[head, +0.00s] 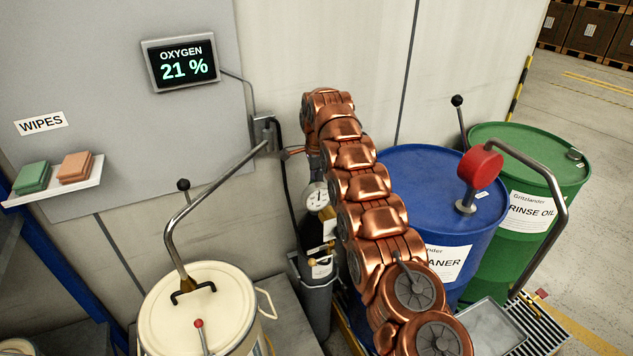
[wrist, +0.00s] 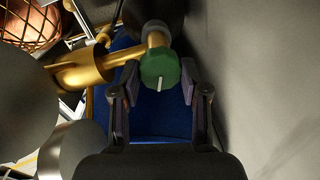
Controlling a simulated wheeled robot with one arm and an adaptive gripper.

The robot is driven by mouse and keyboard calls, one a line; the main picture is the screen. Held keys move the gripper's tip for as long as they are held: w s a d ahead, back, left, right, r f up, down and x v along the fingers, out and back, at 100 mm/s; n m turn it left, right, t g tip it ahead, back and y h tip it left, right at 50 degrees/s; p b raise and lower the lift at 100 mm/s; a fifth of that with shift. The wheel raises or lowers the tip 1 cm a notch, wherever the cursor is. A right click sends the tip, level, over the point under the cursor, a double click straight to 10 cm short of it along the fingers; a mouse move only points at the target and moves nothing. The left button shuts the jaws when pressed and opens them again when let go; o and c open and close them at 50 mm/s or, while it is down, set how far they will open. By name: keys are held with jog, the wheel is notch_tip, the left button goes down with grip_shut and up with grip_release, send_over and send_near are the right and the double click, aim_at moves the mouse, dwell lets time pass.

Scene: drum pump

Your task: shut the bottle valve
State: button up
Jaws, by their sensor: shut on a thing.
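The bottle valve's green knob (wrist: 161,70) shows in the wrist view, with a small white mark on its face. It sits at the end of a brass valve body (wrist: 85,75). My gripper (wrist: 160,76) has one finger on each side of the knob and is shut on it. In the head view, the dark gas bottle (head: 312,232) stands in a grey holder beside the wall, with a round white gauge (head: 317,196) above it. My copper arm covers the valve and my gripper there. The knob's turned position cannot be told.
A cream drum (head: 200,310) with a bent lever stands at left. A wall display (head: 181,62) reads oxygen 21 %. Open floor lies at far right.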

jog(key=n, duration=0.4)
jog(key=shift+n+p, duration=0.3)
jog(key=shift+p, duration=0.05)
jog(key=n+p, duration=0.1)
jog(key=n, duration=0.2)
jog(key=shift+n, duration=0.4)
jog(key=n+p, duration=0.1)
jog(key=n, duration=0.1)
jog(key=n+p, duration=0.2)
jog(key=shift+w+r+g+y, duration=0.1)
jog(key=shift+r+g+y, duration=0.05)
jog(key=shift+g+y, duration=0.15)
jog(key=shift+f+n+p, duration=0.2)
jog(key=shift+n+p, duration=1.25)
jog(key=shift+n, duration=0.95)
jog(key=shift+f, duration=0.1)
jog(key=o, duration=1.1)
jog(key=shift+o, duration=0.2)
